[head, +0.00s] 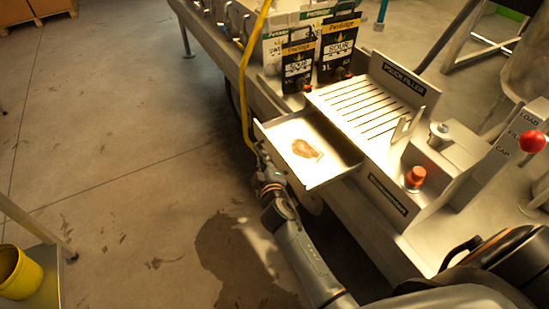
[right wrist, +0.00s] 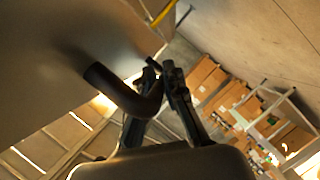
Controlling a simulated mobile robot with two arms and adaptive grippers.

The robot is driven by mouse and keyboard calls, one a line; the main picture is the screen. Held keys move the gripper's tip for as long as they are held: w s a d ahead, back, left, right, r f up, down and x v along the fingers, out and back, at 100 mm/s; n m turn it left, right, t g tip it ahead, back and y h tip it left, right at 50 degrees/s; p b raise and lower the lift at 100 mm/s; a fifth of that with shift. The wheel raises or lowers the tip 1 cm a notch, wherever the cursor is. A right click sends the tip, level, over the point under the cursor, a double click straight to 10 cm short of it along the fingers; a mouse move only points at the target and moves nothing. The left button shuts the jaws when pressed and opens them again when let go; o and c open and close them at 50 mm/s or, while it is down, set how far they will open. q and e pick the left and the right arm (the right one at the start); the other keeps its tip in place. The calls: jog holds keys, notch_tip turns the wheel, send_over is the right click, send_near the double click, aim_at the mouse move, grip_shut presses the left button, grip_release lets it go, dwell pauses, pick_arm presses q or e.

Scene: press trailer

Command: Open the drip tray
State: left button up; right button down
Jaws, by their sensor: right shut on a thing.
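The drip tray (head: 306,149) is a shallow metal drawer standing out from under the slotted filler deck (head: 365,105). A brown puddle lies on its floor. My right gripper (head: 264,172) is at the tray's front, low on the outer side. In the right wrist view my right gripper (right wrist: 163,84) is shut on the dark curved handle (right wrist: 122,92) on the metal front face (right wrist: 75,50). In the head view the handle is mostly hidden by the gripper. My left gripper is not in view.
A yellow hose (head: 244,85) hangs close beside the tray's left corner. Open concrete floor (head: 120,140) lies left.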

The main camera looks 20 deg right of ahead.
jog(key=shift+s+a, duration=0.1)
jog(key=shift+a, duration=0.5)
jog(key=c, duration=1.7)
grip_release()
jog(key=shift+d, duration=0.15)
jog(key=v, duration=0.7)
jog(key=shift+s+r, duration=0.1)
jog(key=shift+s, duration=0.1)
